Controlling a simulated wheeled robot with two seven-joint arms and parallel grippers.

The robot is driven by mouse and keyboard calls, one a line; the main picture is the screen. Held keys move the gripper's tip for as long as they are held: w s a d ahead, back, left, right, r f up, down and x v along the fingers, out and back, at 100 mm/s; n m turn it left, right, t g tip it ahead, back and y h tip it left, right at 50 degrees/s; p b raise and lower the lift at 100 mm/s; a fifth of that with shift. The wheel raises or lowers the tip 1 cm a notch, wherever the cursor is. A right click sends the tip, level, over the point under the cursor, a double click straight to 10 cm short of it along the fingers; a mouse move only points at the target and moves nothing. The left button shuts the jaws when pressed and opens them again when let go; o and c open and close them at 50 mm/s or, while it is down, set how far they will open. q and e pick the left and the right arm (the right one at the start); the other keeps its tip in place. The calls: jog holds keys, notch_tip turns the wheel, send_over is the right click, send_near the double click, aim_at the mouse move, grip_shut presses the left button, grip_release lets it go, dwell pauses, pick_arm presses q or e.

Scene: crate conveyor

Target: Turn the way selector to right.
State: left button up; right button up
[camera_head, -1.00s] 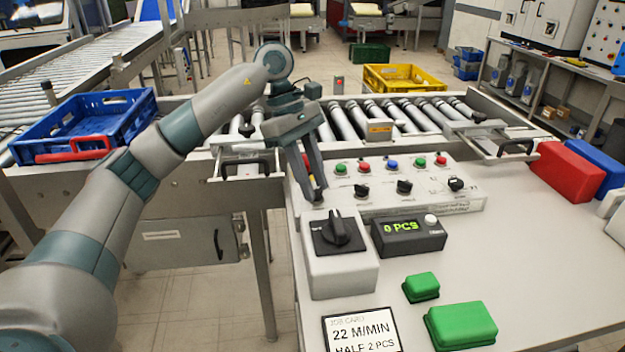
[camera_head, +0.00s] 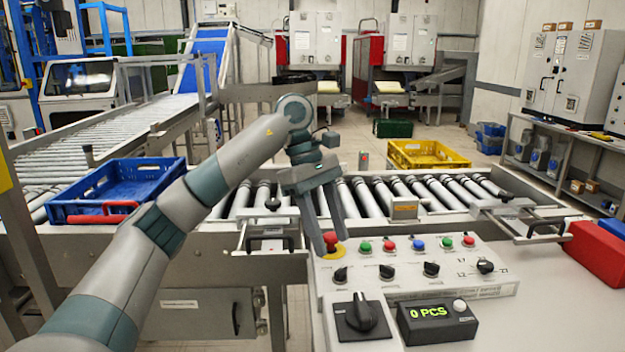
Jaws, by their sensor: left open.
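The control panel (camera_head: 455,285) carries a row of black rotary knobs: a left one (camera_head: 340,275), a second (camera_head: 386,271), a third (camera_head: 431,269) and a right one (camera_head: 485,267) with a number scale. A bigger black rotary switch (camera_head: 361,313) sits on a grey box in front. The labels are too small to show which is the way selector. My left gripper (camera_head: 330,246) is open and empty, pointing down at the panel's back left corner. Its fingertips appear around the red mushroom button (camera_head: 331,238), behind the left knob; contact cannot be told. My right gripper is not in view.
A counter display (camera_head: 436,320) reads 0 PCS. Coloured push buttons (camera_head: 418,244) line the panel's back. Behind are the roller conveyor (camera_head: 370,196), a blue crate (camera_head: 165,175) and a yellow crate (camera_head: 435,163). A red block (camera_head: 597,250) lies right; the table between is clear.

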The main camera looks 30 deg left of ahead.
pick_arm(q)
jog(key=p+v, duration=0.1)
jog(key=v, duration=1)
jog(key=shift+a+r+p, duration=0.2)
jog(key=shift+r+p, duration=0.15)
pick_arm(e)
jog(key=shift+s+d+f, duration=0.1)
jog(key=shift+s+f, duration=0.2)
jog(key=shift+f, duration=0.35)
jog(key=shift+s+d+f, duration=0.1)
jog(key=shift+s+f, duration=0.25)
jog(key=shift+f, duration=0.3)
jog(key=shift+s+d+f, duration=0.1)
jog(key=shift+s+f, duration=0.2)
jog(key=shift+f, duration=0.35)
